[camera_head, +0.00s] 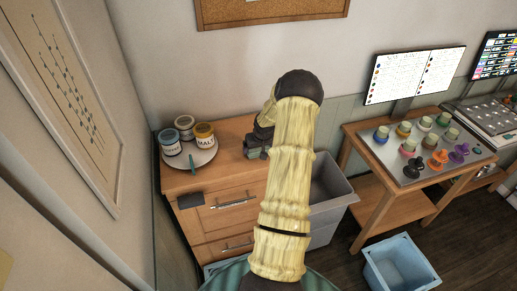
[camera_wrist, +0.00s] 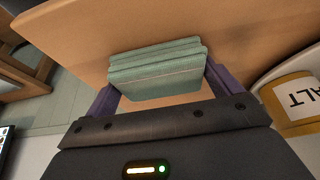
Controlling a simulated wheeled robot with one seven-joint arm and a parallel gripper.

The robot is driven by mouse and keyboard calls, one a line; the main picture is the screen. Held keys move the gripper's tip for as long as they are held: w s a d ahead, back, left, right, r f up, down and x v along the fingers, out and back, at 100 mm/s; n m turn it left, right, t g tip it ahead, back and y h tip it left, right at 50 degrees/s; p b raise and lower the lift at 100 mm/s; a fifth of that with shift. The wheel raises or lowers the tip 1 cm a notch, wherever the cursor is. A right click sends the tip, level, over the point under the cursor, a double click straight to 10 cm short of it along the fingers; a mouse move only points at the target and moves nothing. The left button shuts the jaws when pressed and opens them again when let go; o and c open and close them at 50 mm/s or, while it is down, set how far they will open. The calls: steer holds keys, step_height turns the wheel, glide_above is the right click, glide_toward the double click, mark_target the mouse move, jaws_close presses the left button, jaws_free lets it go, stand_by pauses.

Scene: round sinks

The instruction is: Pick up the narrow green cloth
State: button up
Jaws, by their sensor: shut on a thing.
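The green cloth (camera_wrist: 155,72) is a folded, layered pad between the two fingers of my gripper (camera_wrist: 160,88) in the wrist view. The fingers are shut on its two sides. In the head view the cloth (camera_head: 256,153) shows small and dark green at the cabinet top's right part, below my gripper (camera_head: 262,138). My arm hides part of this area. I cannot tell whether the cloth still touches the wooden top.
A round tray (camera_head: 206,157) with three labelled jars stands left on the wooden cabinet (camera_head: 235,180). A dark flat piece (camera_head: 190,201) hangs at its front edge. A grey bin (camera_head: 330,190) stands right, then a table (camera_head: 400,178) with several stamps. A blue bin (camera_head: 400,265) is on the floor.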

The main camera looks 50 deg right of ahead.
step_height(320, 180, up, 10)
steer(key=b, duration=0.3)
steer(key=shift+f, duration=0.1)
stand_by(0.3)
steer(key=o, duration=0.3)
steer(key=shift+c, duration=0.8)
steer(key=shift+f, duration=0.1)
